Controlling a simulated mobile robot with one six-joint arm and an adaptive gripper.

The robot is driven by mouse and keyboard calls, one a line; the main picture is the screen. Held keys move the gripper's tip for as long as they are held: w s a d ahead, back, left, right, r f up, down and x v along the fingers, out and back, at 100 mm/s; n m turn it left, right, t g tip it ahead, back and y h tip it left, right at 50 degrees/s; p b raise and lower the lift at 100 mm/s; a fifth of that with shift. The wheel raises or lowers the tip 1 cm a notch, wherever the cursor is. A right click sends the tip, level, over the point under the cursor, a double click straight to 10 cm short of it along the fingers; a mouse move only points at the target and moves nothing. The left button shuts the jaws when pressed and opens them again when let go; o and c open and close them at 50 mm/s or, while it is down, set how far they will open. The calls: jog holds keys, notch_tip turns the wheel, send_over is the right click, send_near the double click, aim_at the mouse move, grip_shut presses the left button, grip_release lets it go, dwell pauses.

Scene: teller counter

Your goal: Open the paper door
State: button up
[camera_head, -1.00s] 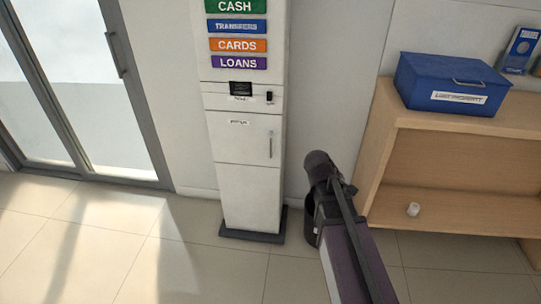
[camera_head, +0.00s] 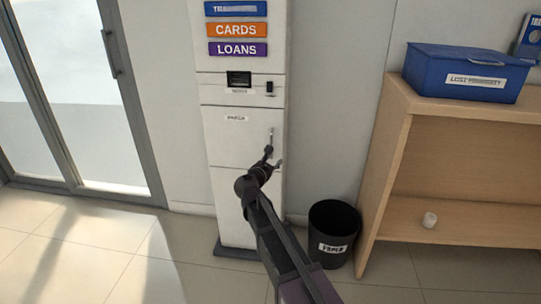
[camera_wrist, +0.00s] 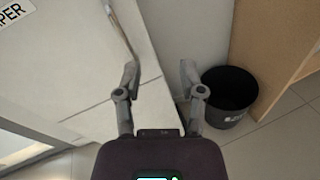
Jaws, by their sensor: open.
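The paper door (camera_head: 234,137) is a white panel on the front of the white kiosk, with a small label near its top. It looks shut. Its thin upright handle (camera_head: 271,136) is on the right side, its lower part hidden behind my gripper in the head view. My gripper (camera_head: 273,157) is open at the lower end of the handle. In the wrist view the handle (camera_wrist: 122,32) runs down toward the left finger of my gripper (camera_wrist: 160,70). Nothing is between the fingers there; I cannot tell whether the left finger touches the handle.
A black bin (camera_head: 333,232) stands on the floor right of the kiosk. A glass door (camera_head: 75,95) is at left.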

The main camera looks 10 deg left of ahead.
aim_at(271, 143)
jog(key=a+n, duration=0.1)
jog(key=a+n+t+y+b, duration=0.1)
jog(key=a, duration=0.1)
jog(key=a+f+n, duration=0.1)
jog(key=a, duration=0.1)
jog(key=shift+w+a+n+t+y+b, duration=0.1)
jog(key=shift+w+n+t+y+b, duration=0.2)
jog(key=shift+b, duration=0.05)
jog(key=shift+w, duration=0.15)
jog(key=x, duration=1.3)
jog(key=shift+w+f, duration=0.1)
jog(key=shift+w, duration=0.15)
